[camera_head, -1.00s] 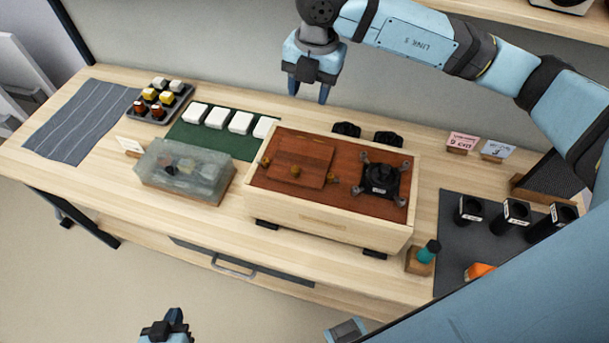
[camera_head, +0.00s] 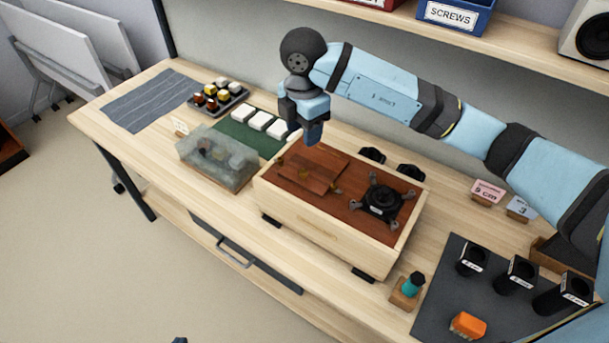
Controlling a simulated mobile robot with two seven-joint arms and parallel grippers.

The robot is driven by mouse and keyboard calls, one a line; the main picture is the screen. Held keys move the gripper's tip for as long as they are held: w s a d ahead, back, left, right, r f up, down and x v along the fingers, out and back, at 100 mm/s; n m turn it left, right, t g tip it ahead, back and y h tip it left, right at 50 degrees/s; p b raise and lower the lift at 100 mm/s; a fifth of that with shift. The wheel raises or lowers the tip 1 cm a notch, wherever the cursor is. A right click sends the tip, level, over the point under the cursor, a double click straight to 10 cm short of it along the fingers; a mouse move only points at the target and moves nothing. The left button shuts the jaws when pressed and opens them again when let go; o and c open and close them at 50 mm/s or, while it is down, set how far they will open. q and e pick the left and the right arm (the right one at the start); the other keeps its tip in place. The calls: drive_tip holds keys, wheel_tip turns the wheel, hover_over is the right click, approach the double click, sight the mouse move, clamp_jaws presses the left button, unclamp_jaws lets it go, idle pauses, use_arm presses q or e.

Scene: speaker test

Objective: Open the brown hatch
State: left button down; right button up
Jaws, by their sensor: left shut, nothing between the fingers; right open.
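The brown hatch (camera_head: 325,165) is a square wooden panel on the red-brown top of a pale wooden box (camera_head: 325,238). It lies flat and closed, with a small brass knob (camera_head: 305,174) near its middle. Small brass-coloured fittings sit beside its left (camera_head: 280,160) and right (camera_head: 336,190) sides. My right gripper (camera_head: 312,140) points down just above the hatch's far edge, open and empty; whether it touches is unclear. Only a dark tip of my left gripper (camera_head: 180,340) shows at the bottom edge, shut and away from the box.
A black round device with several arms (camera_head: 383,200) stands on the box top right of the hatch. A translucent case (camera_head: 215,158) stands left of the box. A teal-capped bottle (camera_head: 412,284) and black cups (camera_head: 473,259) stand to the right. A shelf (camera_head: 420,30) runs above.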

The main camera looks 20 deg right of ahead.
sight(304, 171)
wheel_tip(304, 171, down, 13)
drive_tip(key=shift+f+p, duration=0.15)
drive_tip(key=shift+p, duration=0.6)
clamp_jaws()
